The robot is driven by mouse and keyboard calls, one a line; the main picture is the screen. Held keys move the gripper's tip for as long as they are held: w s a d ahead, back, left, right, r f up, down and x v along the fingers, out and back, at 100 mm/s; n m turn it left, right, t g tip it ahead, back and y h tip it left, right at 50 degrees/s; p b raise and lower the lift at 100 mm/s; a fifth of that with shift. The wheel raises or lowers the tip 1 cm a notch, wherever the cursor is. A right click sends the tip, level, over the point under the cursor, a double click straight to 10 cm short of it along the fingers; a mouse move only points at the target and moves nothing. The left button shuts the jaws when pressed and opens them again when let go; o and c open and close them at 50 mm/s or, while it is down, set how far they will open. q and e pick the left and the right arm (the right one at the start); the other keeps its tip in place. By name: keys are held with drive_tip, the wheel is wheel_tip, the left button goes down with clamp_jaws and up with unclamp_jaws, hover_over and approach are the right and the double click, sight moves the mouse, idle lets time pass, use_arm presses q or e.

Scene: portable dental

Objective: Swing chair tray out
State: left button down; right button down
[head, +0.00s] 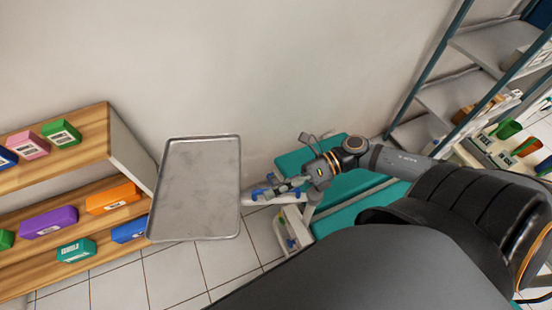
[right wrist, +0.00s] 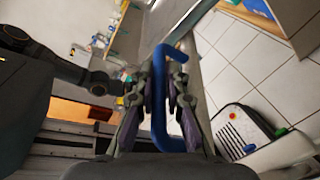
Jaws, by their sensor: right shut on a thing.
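The grey metal tray (head: 195,188) stretches out to the left of the teal dental chair (head: 365,190), on a pale arm (head: 262,197). A blue handle (right wrist: 158,105) stands between the fingers of my right gripper (right wrist: 160,92) in the right wrist view. That gripper is shut on the handle. In the head view my right gripper (head: 283,186) is at the tray's right side, and its fingers partly hide the handle. The tray looks empty. My left gripper is not in view.
A wooden shelf (head: 60,135) with several coloured boxes stands close to the tray's left edge. A metal rack (head: 430,95) is at the upper right. A white unit (head: 292,228) stands below my right gripper. Tiled floor (head: 205,268) shows below the tray.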

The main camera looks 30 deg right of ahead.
drive_tip(key=shift+s, duration=0.1)
drive_tip(key=c, duration=1.4)
unclamp_jaws()
drive_tip(key=shift+a, duration=0.15)
drive_tip(key=shift+o, duration=0.2)
